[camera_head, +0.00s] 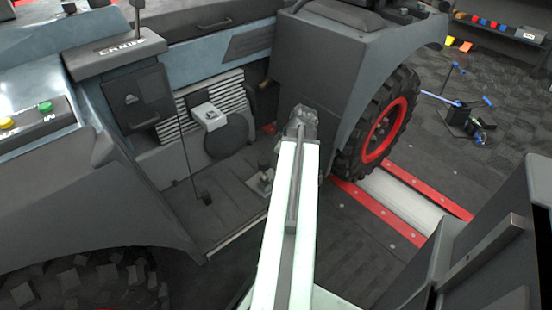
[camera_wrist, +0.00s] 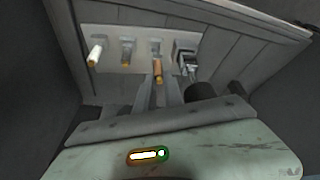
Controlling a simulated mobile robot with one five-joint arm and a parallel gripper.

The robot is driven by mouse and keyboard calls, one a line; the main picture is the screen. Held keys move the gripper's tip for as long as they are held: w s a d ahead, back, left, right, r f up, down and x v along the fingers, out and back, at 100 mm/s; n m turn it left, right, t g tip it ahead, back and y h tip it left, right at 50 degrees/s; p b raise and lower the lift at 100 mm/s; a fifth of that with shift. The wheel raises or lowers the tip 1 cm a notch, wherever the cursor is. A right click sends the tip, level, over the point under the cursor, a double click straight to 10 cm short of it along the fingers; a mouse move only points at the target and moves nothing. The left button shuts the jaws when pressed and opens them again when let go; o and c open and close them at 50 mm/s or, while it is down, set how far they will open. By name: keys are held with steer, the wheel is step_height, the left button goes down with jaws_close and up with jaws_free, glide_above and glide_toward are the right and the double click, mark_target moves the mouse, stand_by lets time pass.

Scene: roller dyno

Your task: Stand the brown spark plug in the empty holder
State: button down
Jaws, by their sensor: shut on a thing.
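In the wrist view my gripper (camera_wrist: 158,82) is shut on the brown spark plug (camera_wrist: 157,70), a slim copper-brown piece between two grey fingers. Beyond it, a pale holder plate (camera_wrist: 108,42) carries a row of small holders. A white plug (camera_wrist: 95,52) with a brownish end sits at the left of the row. Next to it is a grey holder (camera_wrist: 127,47) with a brown end below. The held plug overlaps the third position, so I cannot tell whether it touches there. In the head view my gripper (camera_head: 300,120) is by the vehicle's side; the plug is too small to see.
A dark fitting (camera_wrist: 187,60) is at the right of the row, close to my gripper. Grey panelled walls (camera_wrist: 230,50) enclose the plate. In the head view, a large red-rimmed wheel (camera_head: 385,130) stands right of my arm, and a black lever panel (camera_head: 138,98) is left.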

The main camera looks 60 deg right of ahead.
steer(key=shift+f, duration=0.3)
steer(key=shift+f, duration=0.1)
steer(key=shift+f+b, duration=0.45)
steer(key=shift+b, duration=0.25)
steer(key=shift+f, duration=0.15)
steer(key=shift+f+b, duration=0.5)
steer(key=shift+b, duration=0.15)
steer(key=c, duration=1.4)
jaws_free()
steer(key=shift+o, duration=0.2)
